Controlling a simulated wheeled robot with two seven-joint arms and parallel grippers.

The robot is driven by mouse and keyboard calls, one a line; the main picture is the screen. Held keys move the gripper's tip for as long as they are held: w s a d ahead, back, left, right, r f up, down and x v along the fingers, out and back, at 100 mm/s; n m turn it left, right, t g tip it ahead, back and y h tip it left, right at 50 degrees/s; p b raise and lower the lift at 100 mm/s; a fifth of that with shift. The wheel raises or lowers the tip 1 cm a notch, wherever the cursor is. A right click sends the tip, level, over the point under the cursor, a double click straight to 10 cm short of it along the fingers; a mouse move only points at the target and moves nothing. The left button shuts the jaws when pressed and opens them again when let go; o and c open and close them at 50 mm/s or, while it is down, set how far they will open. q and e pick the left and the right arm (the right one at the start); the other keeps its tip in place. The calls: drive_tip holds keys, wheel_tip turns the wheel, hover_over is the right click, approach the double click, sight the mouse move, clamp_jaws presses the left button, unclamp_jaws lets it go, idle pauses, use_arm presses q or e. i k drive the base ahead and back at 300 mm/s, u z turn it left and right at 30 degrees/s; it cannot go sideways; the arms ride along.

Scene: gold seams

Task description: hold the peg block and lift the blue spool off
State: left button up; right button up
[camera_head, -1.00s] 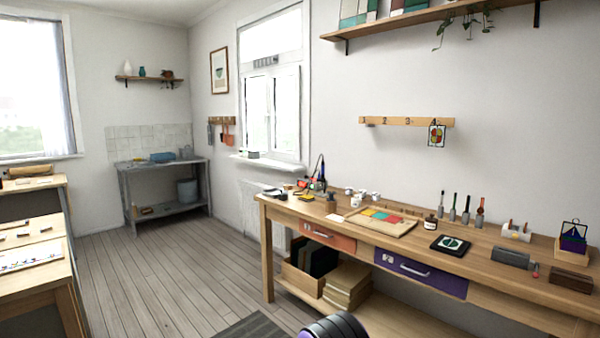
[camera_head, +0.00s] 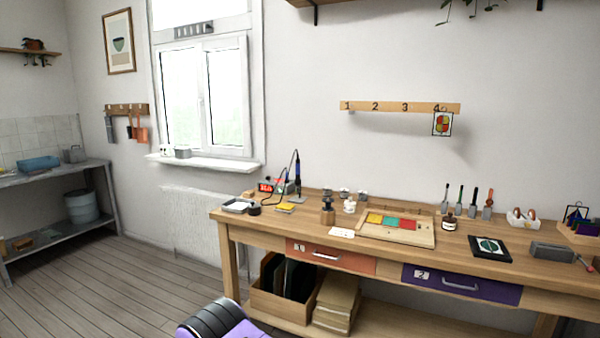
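I cannot pick out a peg block or a blue spool for certain in this view. A small cream stand with rolls (camera_head: 520,217) is on the right part of the workbench (camera_head: 400,262). Dark blue and purple pieces in a wooden holder (camera_head: 581,226) stand at the right edge, too small to tell apart. Neither of my grippers shows. Only a purple and black part of my own body is at the bottom, left of centre.
Two drawers sit under the top. Open floor (camera_head: 110,285) lies left of the bench.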

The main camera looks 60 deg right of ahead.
sight(328, 208)
drive_tip(key=z, duration=0.35)
drive_tip(key=i, duration=1.1)
drive_tip(key=z, duration=0.7)
